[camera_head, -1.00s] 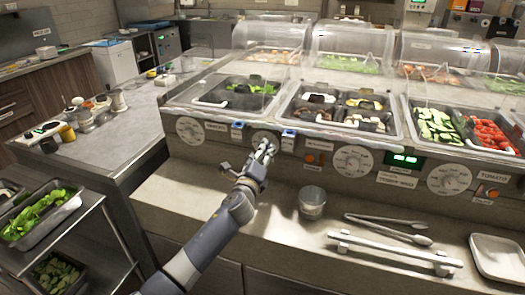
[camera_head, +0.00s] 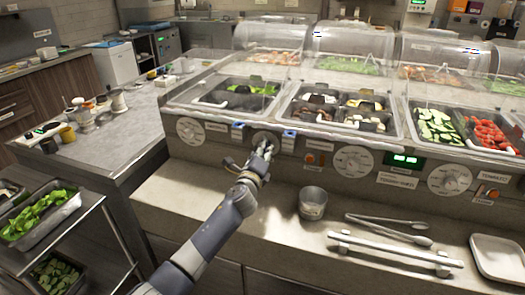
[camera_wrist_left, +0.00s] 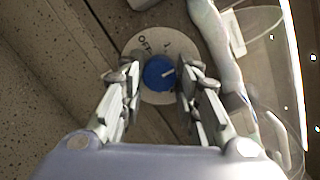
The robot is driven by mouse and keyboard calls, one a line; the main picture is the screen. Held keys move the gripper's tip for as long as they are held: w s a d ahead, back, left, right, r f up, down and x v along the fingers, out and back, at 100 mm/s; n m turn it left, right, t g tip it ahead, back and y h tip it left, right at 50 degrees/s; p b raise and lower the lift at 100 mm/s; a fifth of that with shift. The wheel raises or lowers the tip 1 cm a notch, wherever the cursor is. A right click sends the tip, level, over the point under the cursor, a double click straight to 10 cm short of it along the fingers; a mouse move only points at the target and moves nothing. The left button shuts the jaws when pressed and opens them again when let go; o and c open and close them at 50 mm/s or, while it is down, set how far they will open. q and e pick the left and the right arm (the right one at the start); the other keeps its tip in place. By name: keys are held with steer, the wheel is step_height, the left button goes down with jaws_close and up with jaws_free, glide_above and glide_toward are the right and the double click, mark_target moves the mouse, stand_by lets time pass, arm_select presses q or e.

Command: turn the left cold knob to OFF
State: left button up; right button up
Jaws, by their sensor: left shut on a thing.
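The cold knob is a blue round knob (camera_wrist_left: 157,73) with a white pointer mark, on a pale round dial plate (camera_wrist_left: 150,98) in the left wrist view. The pointer mark points right and slightly up in that view. The word OFF is printed on the plate at the upper left of the knob. My left gripper (camera_head: 267,147) is at this dial on the counter front in the head view. In the wrist view the two fingers of my left gripper (camera_wrist_left: 157,80) stand on either side of the knob and are shut on it. My right gripper is not in view.
Another dial (camera_head: 190,131) is to the left on the front panel, and a large dial (camera_head: 353,160) is to the right. A metal cup (camera_head: 312,203) and tongs (camera_head: 390,228) lie on the ledge below. Food wells under clear covers are above the panel.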

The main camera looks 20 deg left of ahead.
arm_select(q)
steer(key=shift+n, duration=0.3)
steer(key=shift+a+n+g+h+p, duration=0.1)
steer(key=shift+n+g+h+p, duration=0.3)
steer(key=shift+n+p, duration=2.3)
steer(key=shift+n+g+h+b, duration=0.15)
steer(key=shift+n+h, duration=0.35)
steer(key=shift+n, duration=4.9)
steer(key=o, duration=1.1)
steer(key=shift+c, duration=0.2)
